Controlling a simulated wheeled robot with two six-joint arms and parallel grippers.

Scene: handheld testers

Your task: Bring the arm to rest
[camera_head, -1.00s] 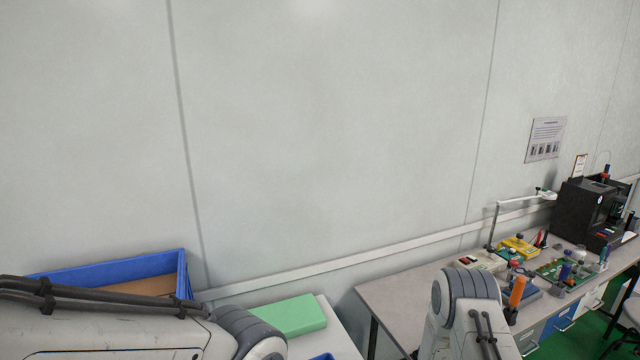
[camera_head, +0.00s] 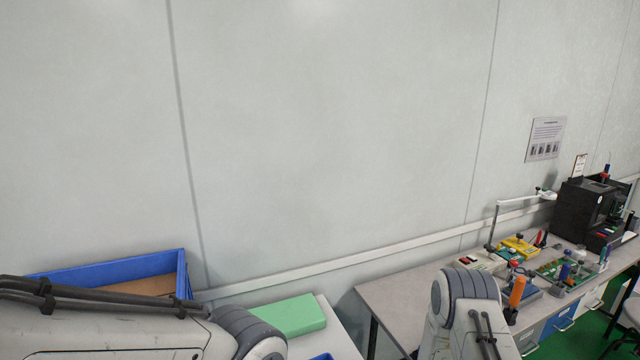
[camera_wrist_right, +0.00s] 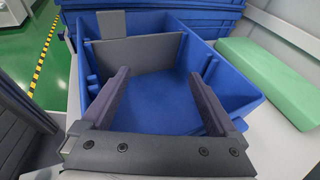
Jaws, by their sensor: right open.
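My right gripper (camera_wrist_right: 160,76) is open in the right wrist view, its two dark fingers apart with nothing between them. It is over a blue bin (camera_wrist_right: 240,90) with compartments. A grey panel (camera_wrist_right: 138,57) stands inside the bin beyond the fingers. In the head view, my right arm (camera_head: 462,310) shows at the bottom, right of centre, and my left arm (camera_head: 110,325) at the bottom left. Neither gripper shows in the head view, and the left gripper is in no view.
A green block (camera_head: 290,316) lies on a white surface beside a blue container (camera_head: 110,271); a green block (camera_wrist_right: 275,80) also lies right of the bin. A workbench (camera_head: 395,300) at the right carries tools and a black machine (camera_head: 588,210). A wall closes off the back.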

